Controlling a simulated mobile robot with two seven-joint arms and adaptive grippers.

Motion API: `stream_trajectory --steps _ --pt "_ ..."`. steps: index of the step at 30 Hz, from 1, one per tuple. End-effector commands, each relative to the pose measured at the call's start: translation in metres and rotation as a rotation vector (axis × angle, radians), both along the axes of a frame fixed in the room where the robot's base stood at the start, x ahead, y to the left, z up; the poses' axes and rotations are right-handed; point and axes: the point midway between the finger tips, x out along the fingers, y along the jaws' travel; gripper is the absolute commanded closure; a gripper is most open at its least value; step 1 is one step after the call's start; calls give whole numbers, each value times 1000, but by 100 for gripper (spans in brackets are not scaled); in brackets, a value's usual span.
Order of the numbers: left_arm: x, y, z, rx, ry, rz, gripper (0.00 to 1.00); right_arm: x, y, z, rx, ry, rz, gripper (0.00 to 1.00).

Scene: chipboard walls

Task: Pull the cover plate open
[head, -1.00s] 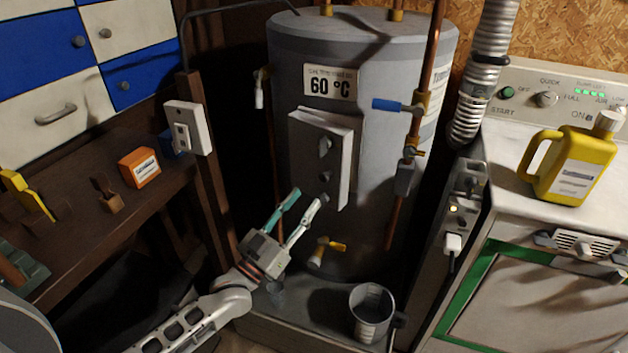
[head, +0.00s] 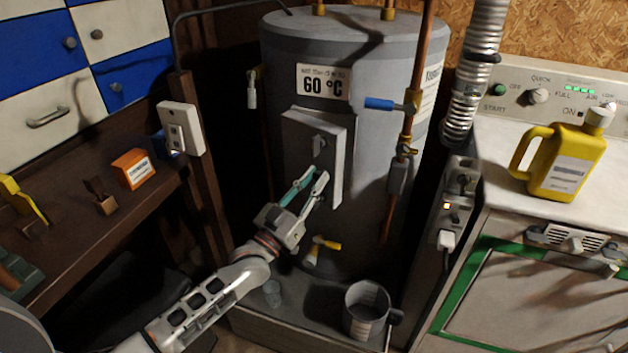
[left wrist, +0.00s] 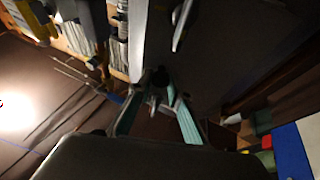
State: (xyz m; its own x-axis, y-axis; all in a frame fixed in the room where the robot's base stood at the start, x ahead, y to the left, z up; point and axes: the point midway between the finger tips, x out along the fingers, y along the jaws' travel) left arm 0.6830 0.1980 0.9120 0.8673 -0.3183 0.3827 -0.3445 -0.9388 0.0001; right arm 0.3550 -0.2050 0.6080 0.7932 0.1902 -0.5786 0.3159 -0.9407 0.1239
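In the left wrist view a dark round knob (left wrist: 160,77) sits between the fingertips; exact contact is hard to see. A silver handle (left wrist: 181,25) shows above it. My right gripper is out of view.
A yellow-handled drain tap (head: 318,248) is just below my left gripper. A metal mug (head: 366,312) stands on the heater's base. A blue-handled valve and pipes (head: 408,120) are right of the plate. A wooden post with a switch box (head: 181,130) stands to the left.

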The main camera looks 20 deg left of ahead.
Motion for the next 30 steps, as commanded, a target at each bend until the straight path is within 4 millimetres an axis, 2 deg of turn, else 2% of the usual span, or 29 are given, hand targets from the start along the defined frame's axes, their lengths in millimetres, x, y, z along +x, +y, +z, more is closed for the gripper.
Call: stream_trajectory --steps 14,27,30 --pt "-4 5 -2 6 1 -34 100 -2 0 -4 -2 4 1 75" --pt "-23 39 -3 12 2 -267 100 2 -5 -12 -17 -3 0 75" --pt "-29 48 -3 2 5 -267 100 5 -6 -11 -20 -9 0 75"
